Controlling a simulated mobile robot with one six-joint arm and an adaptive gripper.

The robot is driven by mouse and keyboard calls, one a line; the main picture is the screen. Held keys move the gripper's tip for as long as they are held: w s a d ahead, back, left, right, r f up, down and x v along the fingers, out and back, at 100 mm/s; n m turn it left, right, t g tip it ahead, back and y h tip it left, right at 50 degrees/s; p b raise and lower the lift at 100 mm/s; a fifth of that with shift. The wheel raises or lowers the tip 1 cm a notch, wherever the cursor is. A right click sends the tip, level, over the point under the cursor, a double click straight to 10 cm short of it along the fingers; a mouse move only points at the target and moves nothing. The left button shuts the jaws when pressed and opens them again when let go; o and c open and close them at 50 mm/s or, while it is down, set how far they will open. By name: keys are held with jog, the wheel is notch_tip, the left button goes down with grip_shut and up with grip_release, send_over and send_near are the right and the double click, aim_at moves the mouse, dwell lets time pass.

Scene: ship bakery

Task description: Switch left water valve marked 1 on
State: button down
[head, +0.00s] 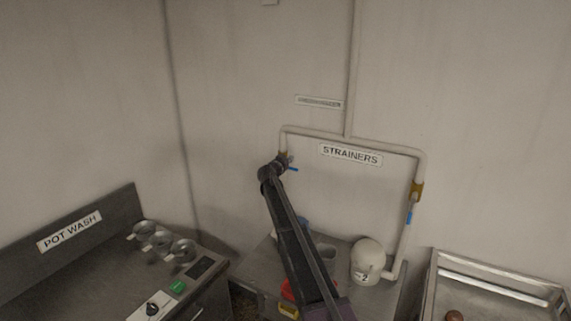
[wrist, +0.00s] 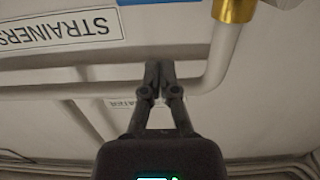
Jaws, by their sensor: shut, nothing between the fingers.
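The left valve has a brass body (wrist: 233,10) on the left vertical pipe, under the upper bend. Its blue handle (head: 292,169) points right, across the pipe, and also shows at the top edge of the wrist view (wrist: 155,2). No number on this valve is readable. My gripper (wrist: 158,68) is shut and empty, with its fingers together near the pipe bend. In the head view my gripper (head: 283,160) is beside the left valve and partly hides it; contact cannot be told. The right valve's blue handle (head: 410,215) hangs along its pipe.
A STRAINERS sign (head: 350,154) hangs below the horizontal pipe (head: 320,134). A white rounded strainer marked 2 (head: 368,258) stands on the metal bench below. A POT WASH counter (head: 110,262) is at left and a metal tray (head: 490,290) at right. The wall above is mostly clear.

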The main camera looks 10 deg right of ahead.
jog(key=shift+w+d+f+b, duration=0.1)
jog(key=shift+w+f+b, duration=0.05)
jog(key=shift+f+b, duration=1.55)
jog(key=shift+d+f, duration=0.15)
jog(key=shift+f, duration=0.05)
